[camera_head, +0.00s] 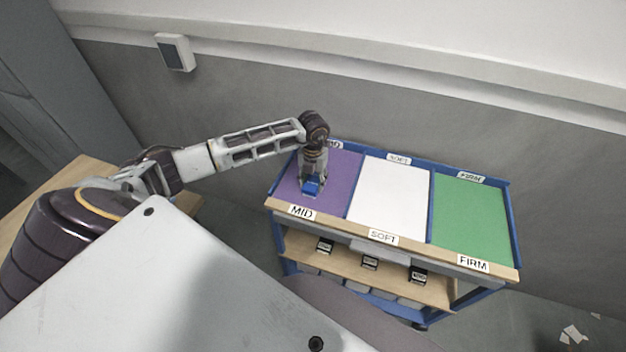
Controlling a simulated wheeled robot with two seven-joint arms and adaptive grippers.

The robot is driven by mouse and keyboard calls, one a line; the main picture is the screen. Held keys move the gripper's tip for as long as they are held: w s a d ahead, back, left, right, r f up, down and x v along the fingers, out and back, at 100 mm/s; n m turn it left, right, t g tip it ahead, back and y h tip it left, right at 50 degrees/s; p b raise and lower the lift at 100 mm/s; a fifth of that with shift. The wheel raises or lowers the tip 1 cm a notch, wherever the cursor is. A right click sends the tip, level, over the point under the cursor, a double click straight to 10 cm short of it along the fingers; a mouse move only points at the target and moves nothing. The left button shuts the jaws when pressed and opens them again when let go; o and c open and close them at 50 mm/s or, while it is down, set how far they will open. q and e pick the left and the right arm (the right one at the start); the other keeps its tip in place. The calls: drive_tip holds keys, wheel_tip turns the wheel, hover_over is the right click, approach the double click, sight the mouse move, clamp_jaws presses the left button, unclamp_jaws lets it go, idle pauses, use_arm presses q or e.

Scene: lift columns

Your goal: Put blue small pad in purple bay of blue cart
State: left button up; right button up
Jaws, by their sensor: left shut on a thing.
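The blue cart (513,222) stands against the grey wall, its top split into three bays. The purple bay (340,181) is on the left and is labelled MID. My left gripper (312,183) points down over the purple bay and is shut on the blue small pad (311,188). The pad is at or just above the purple surface, in the bay's front left part; I cannot tell if it touches. The gripper hides part of the pad. My right gripper is not in view.
The white bay (388,199), labelled SOFT, is in the middle and the green bay (470,220), labelled FIRM, is on the right; both are empty. A lower wooden shelf (345,262) holds small black-labelled items. Blue dividers separate the bays.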

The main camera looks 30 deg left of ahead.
sight(313, 181)
use_arm(q)
drive_tip(key=shift+f, duration=0.1)
drive_tip(key=o, duration=1.2)
wheel_tip(313, 181, up, 12)
drive_tip(key=b, duration=0.2)
idle(0.5)
